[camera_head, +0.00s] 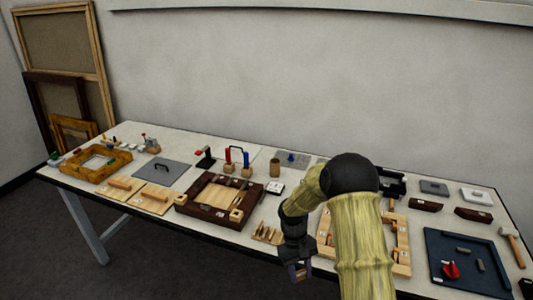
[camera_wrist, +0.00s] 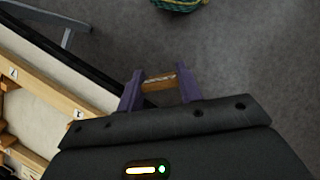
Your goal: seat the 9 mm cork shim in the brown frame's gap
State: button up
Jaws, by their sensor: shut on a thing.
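The brown frame (camera_head: 203,211) lies on the table left of my arm in the head view, with a pale panel inside it. A small light fitting sits at its right front part; I cannot make out the gap clearly. My gripper (camera_head: 299,273) hangs in front of the table's front edge, to the right of and nearer than the brown frame. In the wrist view my gripper (camera_wrist: 160,88) has its purple fingers shut on a small brown cork shim (camera_wrist: 159,83), held crosswise between them over the floor. Its thickness cannot be read.
A pale wooden frame (camera_head: 402,258) lies behind my arm, and its labelled edge shows in the wrist view (camera_wrist: 40,85). A small rack of tools (camera_head: 267,234) stands between the two frames. A blue tray (camera_head: 465,277) is at right. A green basket (camera_wrist: 180,4) is on the floor.

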jog(key=w+d+f+m, duration=0.1)
jog(key=w+d+f+m+y, duration=0.1)
jog(key=d+m, duration=0.1)
jog(key=w+d+f+m, duration=0.1)
jog(key=d, duration=0.1)
jog(key=shift+w+f+m+y, duration=0.1)
jog(key=shift+f+m+y, duration=0.1)
jog(key=shift+m+y, duration=0.2)
jog(key=s+f, duration=0.4)
jog(key=f, duration=0.1)
jog(key=shift+s+f, duration=0.15)
jog(key=shift+f, duration=0.1)
jog(key=shift+d, duration=0.2)
